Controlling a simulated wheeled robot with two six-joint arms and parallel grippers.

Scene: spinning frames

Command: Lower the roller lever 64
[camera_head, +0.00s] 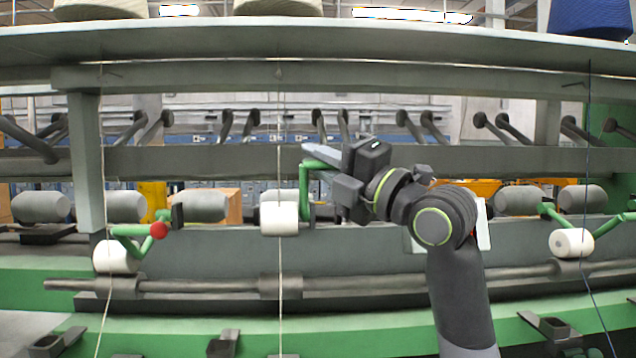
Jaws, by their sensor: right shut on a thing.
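A green roller lever (304,190) stands raised near the middle, with a white roller (279,218) at its lower left. My right gripper (318,164) is shut on the upper end of this lever. The fingers and palm hide part of the lever's top and any knob there. I see no number on the lever. My left gripper is not in view.
Another green lever (135,231) with a red knob and white roller (115,257) sits lower at left. A third white roller (571,242) has green arms at right. Thin threads hang vertically. A long grey shelf (330,42) spans above, carrying yarn cones.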

